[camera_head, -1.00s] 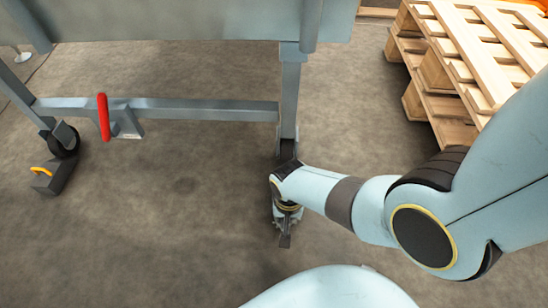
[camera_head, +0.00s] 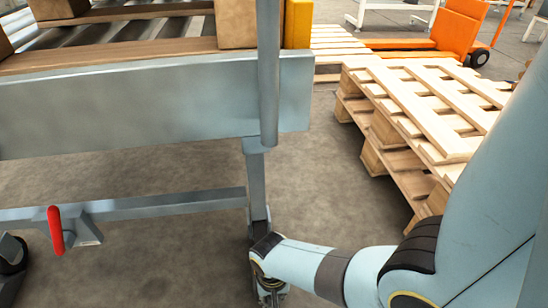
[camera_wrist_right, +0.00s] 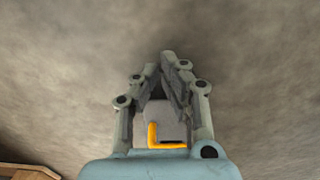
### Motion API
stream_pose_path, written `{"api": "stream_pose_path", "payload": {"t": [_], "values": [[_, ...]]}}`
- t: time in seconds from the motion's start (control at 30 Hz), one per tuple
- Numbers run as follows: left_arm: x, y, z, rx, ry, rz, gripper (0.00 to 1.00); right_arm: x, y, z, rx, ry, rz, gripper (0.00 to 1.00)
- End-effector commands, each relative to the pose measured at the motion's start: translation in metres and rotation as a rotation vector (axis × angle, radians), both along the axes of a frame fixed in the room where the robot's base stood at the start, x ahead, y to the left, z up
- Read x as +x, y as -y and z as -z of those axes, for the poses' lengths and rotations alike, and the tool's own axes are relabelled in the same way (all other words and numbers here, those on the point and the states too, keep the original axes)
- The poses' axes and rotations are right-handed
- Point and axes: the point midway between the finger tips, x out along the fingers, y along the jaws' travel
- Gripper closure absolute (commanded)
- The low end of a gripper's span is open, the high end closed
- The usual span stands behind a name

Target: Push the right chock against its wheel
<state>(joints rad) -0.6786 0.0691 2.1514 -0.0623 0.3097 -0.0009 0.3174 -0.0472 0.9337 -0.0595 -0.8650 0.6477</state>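My right gripper (camera_wrist_right: 164,66) points away from the wrist, its two fingertips close together with nothing seen between them. A grey block with a yellow L-shaped edge (camera_wrist_right: 165,138) shows between the finger bases; I cannot tell whether it is the chock or part of my gripper. In the head view my right gripper (camera_head: 270,296) is at the lower edge, just below the foot of the right frame leg (camera_head: 256,182), and its fingers are cut off. My wrist hides the right wheel there. No chock can be made out there.
A grey conveyor frame (camera_head: 150,105) carrying cartons (camera_head: 237,22) spans the left. A red handle (camera_head: 55,230) hangs by its lower bar, near a dark left wheel (camera_head: 12,256). Stacked wooden pallets (camera_head: 410,110) stand right, before an orange pallet truck (camera_head: 458,25).

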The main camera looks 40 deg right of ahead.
Motion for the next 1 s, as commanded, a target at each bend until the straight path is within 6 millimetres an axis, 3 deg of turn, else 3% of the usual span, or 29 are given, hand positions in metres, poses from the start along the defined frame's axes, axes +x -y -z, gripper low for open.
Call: {"api": "stream_pose_path", "payload": {"t": [0.03, 0.5, 0.67, 0.93, 1.0], "values": [[0.000, 0.000, -0.002, 0.000, 0.003, 0.000, 1.00, 0.018, 0.006, -0.015, -0.010, 0.041, -0.002, 1.00], [0.000, 0.000, -0.002, 0.000, 0.003, 0.000, 1.00, 0.008, -0.002, -0.093, 0.002, 0.016, 0.000, 1.00], [0.000, 0.000, -0.002, 0.000, 0.002, 0.000, 1.00, 0.005, -0.003, -0.104, 0.004, 0.009, 0.001, 1.00], [0.000, 0.000, -0.001, 0.001, 0.002, 0.000, 1.00, 0.004, -0.003, -0.105, 0.005, 0.006, 0.001, 1.00], [0.000, 0.000, -0.001, 0.000, 0.002, 0.000, 1.00, 0.004, -0.004, -0.105, 0.005, 0.006, 0.002, 0.93]]}}
